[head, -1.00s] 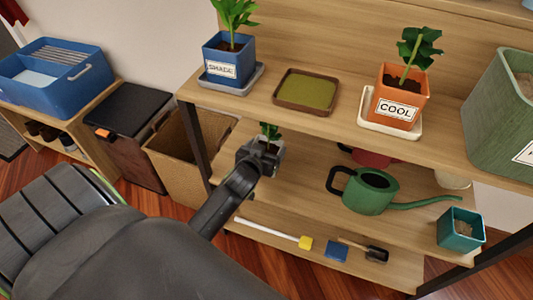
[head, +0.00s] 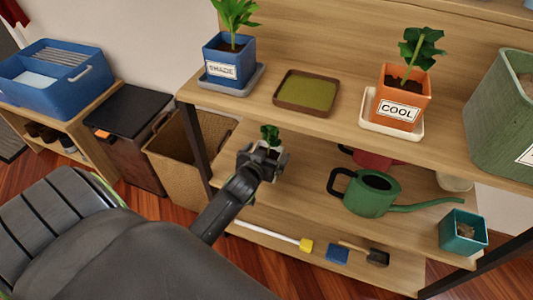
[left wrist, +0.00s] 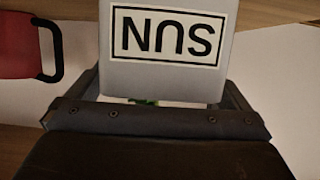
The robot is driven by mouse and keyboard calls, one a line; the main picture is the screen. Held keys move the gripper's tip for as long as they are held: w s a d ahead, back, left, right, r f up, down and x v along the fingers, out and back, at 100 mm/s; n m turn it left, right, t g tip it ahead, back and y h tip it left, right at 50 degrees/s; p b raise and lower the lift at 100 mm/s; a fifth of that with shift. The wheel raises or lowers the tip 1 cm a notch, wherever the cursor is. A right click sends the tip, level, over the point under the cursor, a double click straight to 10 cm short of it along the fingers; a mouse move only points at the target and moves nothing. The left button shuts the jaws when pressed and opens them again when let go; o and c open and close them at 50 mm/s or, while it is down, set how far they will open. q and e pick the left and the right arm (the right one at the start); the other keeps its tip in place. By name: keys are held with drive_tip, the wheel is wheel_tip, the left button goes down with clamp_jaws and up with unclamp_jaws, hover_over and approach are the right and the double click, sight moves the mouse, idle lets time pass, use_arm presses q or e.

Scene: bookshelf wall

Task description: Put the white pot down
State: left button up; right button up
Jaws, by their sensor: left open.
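The white pot (left wrist: 168,75) fills the upper middle of the left wrist view, with its SUN label upside down there. In the head view its plant (head: 270,134) shows above my left gripper (head: 264,159), at the left part of the middle shelf (head: 310,165). The gripper hides most of the pot there. My left gripper is open, with its fingers on either side of the pot in the left wrist view (left wrist: 160,105). I cannot tell whether the pot's base rests on the shelf. My right gripper is not in view.
The upper shelf above holds a brown tray (head: 307,92), a blue pot (head: 230,60) and an orange pot (head: 400,100). A shelf post (head: 193,140) is at the left.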

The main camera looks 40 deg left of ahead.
use_arm(q)
drive_tip(key=p+v, duration=0.3)
drive_tip(key=v, duration=0.9)
drive_tip(key=s+d+f+g+h, duration=0.1)
drive_tip(key=s+d+f+g, duration=0.1)
drive_tip(key=s+f+g, duration=0.4)
drive_tip(key=s+d+f+m+g+h, duration=0.1)
drive_tip(key=s+f+g, duration=0.4)
drive_tip(key=s, duration=1)
wheel_tip(320, 180, down, 4)
drive_tip(key=shift+s+d+r+g+h, duration=0.15)
drive_tip(key=shift+s+d+g+h, duration=0.2)
drive_tip(key=shift+d+h, duration=0.45)
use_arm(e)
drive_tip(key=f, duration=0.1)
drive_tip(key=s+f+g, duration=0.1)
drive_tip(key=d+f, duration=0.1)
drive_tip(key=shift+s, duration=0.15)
use_arm(q)
drive_tip(key=shift+w, duration=0.1)
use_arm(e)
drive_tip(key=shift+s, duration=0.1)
